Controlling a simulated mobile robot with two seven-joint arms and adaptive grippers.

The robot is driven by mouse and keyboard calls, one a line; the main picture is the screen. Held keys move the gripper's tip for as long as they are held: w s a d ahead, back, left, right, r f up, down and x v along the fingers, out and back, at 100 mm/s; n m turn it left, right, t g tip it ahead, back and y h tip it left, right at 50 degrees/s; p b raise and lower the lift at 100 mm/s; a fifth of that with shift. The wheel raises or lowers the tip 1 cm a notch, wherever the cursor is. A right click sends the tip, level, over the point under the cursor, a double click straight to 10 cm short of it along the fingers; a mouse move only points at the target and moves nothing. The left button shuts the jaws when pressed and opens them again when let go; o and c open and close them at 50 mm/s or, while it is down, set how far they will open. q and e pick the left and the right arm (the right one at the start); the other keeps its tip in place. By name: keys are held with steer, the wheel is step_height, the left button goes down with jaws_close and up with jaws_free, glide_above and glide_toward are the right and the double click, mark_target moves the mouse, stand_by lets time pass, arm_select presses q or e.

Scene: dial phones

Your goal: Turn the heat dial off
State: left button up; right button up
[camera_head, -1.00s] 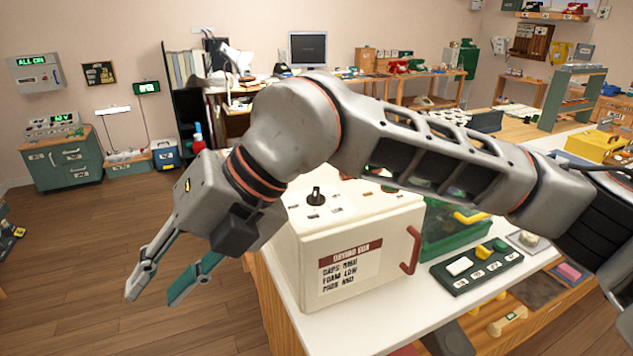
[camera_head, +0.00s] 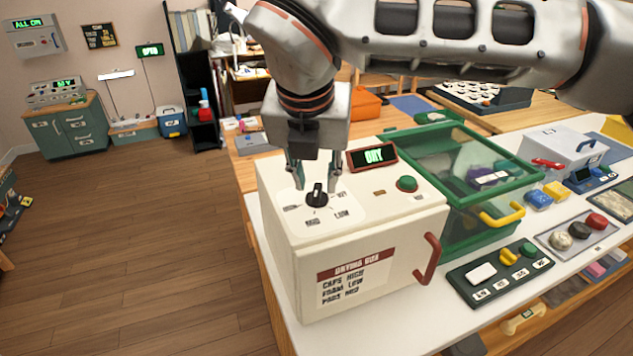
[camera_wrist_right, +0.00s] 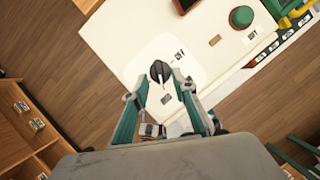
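The heat dial (camera_head: 317,195) is a black knob on a white plate on top of a cream drying box (camera_head: 400,225). Labels surround it: HIGH at its left, MED in front, LOW at front right, and one that looks like OFF at its right. I cannot tell which label it points to. My right gripper (camera_head: 313,182) points down over the dial, fingers apart, one on each side of the knob. The right wrist view shows the dial (camera_wrist_right: 160,71) between and just beyond the open teal fingertips (camera_wrist_right: 158,93); contact is not clear. My left gripper is not in view.
A small display (camera_head: 372,156) and a green button (camera_head: 407,184) sit on the box top near the dial. A red handle (camera_head: 427,258) is on its front. A green clear-lidded bin (camera_head: 455,165) stands to the right. Open floor (camera_head: 150,240) lies left.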

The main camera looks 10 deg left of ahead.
mark_target(317, 195)
steer(key=shift+x, duration=1)
steer(key=shift+w+f, duration=0.2)
steer(key=shift+f, duration=0.1)
jaws_close()
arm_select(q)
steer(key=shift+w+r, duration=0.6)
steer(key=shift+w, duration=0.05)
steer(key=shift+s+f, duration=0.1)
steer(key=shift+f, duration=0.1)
